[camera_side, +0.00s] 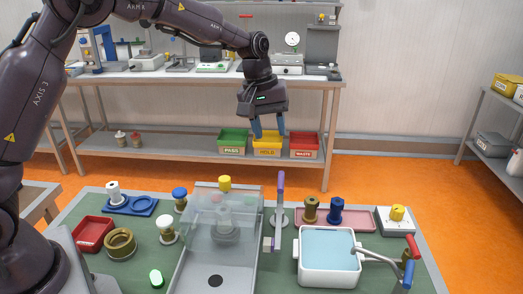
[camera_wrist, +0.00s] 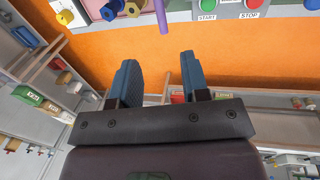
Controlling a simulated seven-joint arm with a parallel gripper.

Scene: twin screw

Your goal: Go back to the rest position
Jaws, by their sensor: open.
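My gripper (camera_side: 268,127) hangs high above the far side of the green work table (camera_side: 75,219) in the side view, with its fingers pointing down. In the wrist view its two blue fingers (camera_wrist: 157,85) stand apart with nothing between them. It touches nothing that I can see. The task names no object, and no marker of a rest position shows.
A clear box (camera_side: 193,249) stands mid-table, beside an upright purple-topped lever (camera_side: 280,195). Right of it are a water basin (camera_side: 302,273), a pink tray (camera_side: 365,217) and a knob box (camera_side: 394,225). A bench (camera_side: 130,77) with bins stands behind. Air around my gripper looks clear.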

